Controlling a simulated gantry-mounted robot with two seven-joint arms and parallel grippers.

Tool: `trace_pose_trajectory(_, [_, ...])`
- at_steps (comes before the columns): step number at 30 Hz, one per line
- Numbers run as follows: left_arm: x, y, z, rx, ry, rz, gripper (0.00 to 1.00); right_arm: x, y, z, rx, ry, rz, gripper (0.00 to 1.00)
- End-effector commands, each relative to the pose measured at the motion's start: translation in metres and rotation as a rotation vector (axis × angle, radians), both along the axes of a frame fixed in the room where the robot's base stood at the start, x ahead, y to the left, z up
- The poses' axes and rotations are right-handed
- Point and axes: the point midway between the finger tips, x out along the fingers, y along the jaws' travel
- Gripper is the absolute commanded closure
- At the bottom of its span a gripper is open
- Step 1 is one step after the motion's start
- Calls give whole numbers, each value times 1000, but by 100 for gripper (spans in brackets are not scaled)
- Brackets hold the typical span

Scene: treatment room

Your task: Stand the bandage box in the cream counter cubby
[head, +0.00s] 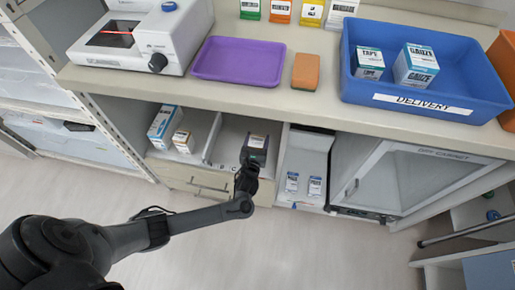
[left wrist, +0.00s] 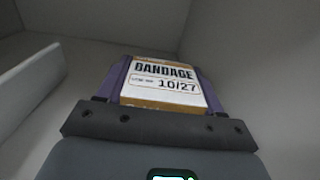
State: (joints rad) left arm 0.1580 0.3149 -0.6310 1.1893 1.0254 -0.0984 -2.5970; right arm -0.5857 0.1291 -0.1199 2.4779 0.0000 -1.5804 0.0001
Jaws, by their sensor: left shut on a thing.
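The bandage box (left wrist: 165,80) is white and orange, with the label BANDAGE 10/27 facing the left wrist camera. My left gripper (left wrist: 161,88) is shut on it, with a purple finger on each side. In the head view, the box (head: 257,142) is at the end of my left arm, inside the cream counter cubby (head: 230,133) under the counter. My left gripper (head: 250,160) covers part of it. I cannot tell whether the box touches the cubby floor. My right gripper is not in view.
A low divider (head: 212,138) stands left of the gripper, with boxes (head: 163,125) beyond it. A partition (head: 279,150) stands to the right, with two small boxes (head: 303,185) past it. Above, the counter holds a purple tray (head: 240,81), an orange sponge (head: 305,72) and a blue bin (head: 432,91).

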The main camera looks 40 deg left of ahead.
Motion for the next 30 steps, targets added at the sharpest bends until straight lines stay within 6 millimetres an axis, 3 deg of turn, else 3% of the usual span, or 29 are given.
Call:
trace_pose_trajectory(10, [0,0,-36,0,-1,0,72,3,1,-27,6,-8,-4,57])
trace_pose_trajectory(24, [0,0,-40,0,0,1,72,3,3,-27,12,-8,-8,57])
trace_pose_trajectory(25, [0,0,-40,0,0,0,31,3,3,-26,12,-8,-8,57])
trace_pose_trajectory(30, [0,0,-40,0,0,0,9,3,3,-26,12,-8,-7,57])
